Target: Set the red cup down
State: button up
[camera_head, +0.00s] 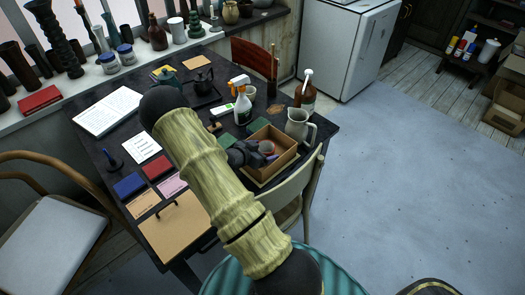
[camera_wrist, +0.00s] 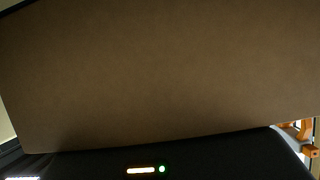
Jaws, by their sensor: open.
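A small round reddish item (camera_head: 266,147), which looks like the red cup, sits inside an open cardboard box (camera_head: 284,160) on the dark table. My gripper (camera_head: 256,154) is at the left side of the box, close beside the reddish item. It is open; its fingers are small and dark, and I cannot tell whether they touch the item. In the wrist view a plain brown surface (camera_wrist: 160,75), probably the box wall, fills most of the picture. The cup does not show there.
Books and papers cover the table's left; the floor at right is clear.

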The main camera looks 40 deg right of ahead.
jog(key=shift+s+a+f, duration=0.1)
jog(key=shift+s+f, duration=0.05)
jog(key=shift+r, duration=0.25)
jog(key=v, duration=1.2)
jog(key=shift+w+r, duration=0.15)
jog(key=shift+w, duration=0.05)
